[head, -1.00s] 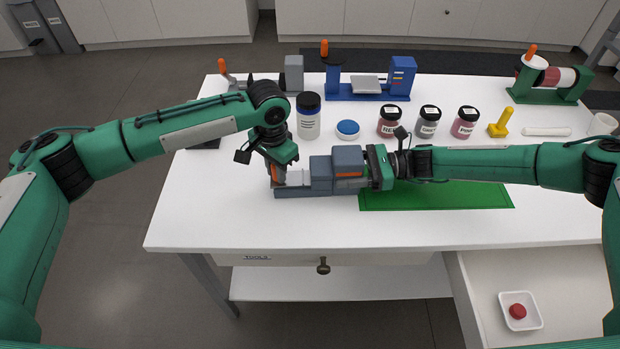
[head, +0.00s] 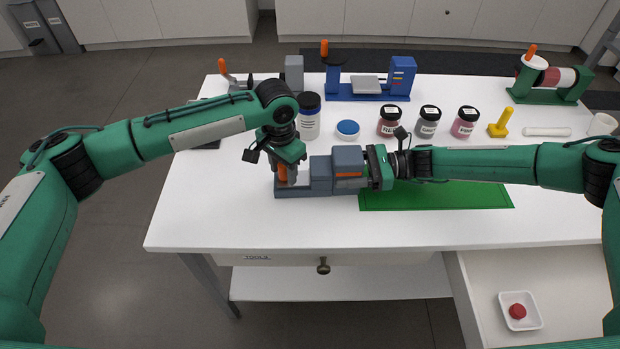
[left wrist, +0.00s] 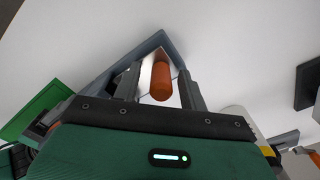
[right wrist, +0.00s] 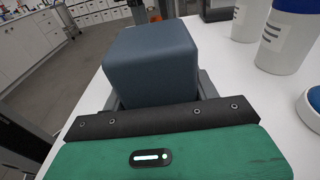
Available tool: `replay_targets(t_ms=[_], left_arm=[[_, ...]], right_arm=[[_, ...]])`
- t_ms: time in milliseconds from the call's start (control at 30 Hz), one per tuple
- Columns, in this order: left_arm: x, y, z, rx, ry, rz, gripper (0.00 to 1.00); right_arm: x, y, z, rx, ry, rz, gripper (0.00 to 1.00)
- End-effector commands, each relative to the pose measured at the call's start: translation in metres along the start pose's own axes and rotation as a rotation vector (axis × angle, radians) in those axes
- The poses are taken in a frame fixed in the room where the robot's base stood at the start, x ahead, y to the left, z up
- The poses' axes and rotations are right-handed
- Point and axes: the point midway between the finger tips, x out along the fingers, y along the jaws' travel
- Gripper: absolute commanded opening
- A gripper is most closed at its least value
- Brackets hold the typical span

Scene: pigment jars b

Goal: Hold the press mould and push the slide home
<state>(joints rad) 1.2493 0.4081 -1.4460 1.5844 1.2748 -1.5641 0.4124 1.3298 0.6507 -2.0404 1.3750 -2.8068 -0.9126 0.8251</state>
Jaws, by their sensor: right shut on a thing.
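The press mould (head: 348,158) is a blue-grey block on a long flat base (head: 325,192), on the white table left of the green mat. My right gripper (head: 372,168) is shut on the block's right end; the block also fills the right wrist view (right wrist: 152,62). The slide (head: 304,178) is a light grey piece on the base's left part, with an upright orange handle (head: 282,174). My left gripper (head: 287,180) points down over the handle. In the left wrist view the handle (left wrist: 161,80) stands between the open fingers, with gaps on both sides.
A white bottle (head: 308,120) and a blue-lidded dish (head: 347,129) stand behind the mould. Several jars (head: 428,122) and a yellow tool (head: 501,124) are further right. The green mat (head: 440,197) lies right of the mould. The front of the table is clear.

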Motion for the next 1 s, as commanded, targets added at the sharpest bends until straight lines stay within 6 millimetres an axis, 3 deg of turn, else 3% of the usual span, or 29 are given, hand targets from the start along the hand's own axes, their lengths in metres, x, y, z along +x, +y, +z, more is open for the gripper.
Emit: replay_targets(t_ms=[33,367,800,1000], left_arm=[[0.002,0.0,0.0,0.0,-0.001,0.0,0.43],[-0.005,-0.001,0.001,-0.001,-0.002,-0.001,0.43],[-0.09,0.0,0.001,0.0,0.001,-0.002,0.43],[-0.114,0.001,0.001,-0.001,0.001,-0.002,0.43]], right_arm=[[-0.001,0.003,-0.009,0.006,0.012,0.0,0.25],[-0.001,0.003,-0.009,0.005,0.012,0.001,0.25],[-0.001,0.003,-0.009,0.005,0.011,0.002,0.25],[-0.001,0.004,-0.008,0.005,0.011,0.002,0.25]])
